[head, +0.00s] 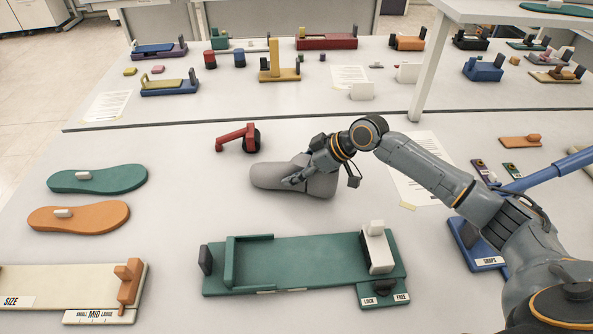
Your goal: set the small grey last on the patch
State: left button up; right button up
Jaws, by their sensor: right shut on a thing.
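A grey last (268,177) lies on its side or flat on the white table, in the middle of the head view. My right gripper (297,180) is shut on its upper side, and the wrist covers part of its right end. I cannot tell whether the last touches the table or is slightly raised. I cannot make out a marked patch on the table; part of the surface is hidden under the last and my right arm. My left gripper is not in view.
A green fixture (300,262) with a LOCK/FREE block stands in front. A red clamp-like tool (236,138) is just behind the last. Green (120,178) and orange (95,217) insoles lie left. A paper (420,165) and blue SNAPS device (478,240) are right.

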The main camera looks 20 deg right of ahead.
jog(key=shift+f, duration=0.5)
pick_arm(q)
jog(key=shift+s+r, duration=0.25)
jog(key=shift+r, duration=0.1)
pick_arm(e)
jog(key=shift+f, duration=0.2)
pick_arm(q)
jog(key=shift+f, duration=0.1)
pick_arm(e)
jog(key=shift+f, duration=0.1)
jog(key=o, duration=1.4)
jog(key=shift+f, duration=0.1)
jog(key=shift+o, duration=0.2)
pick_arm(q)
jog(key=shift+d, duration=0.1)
pick_arm(e)
jog(key=shift+s+d+r, duration=0.1)
jog(key=shift+r, duration=0.15)
jog(key=b+v, duration=0.2)
jog(key=v, duration=0.8)
jog(key=shift+s+d+r, duration=0.15)
jog(key=shift+d, duration=0.05)
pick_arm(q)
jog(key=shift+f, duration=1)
pick_arm(e)
jog(key=shift+s+d+r, duration=0.25)
jog(key=shift+d+r, duration=0.05)
jog(key=shift+r, duration=0.2)
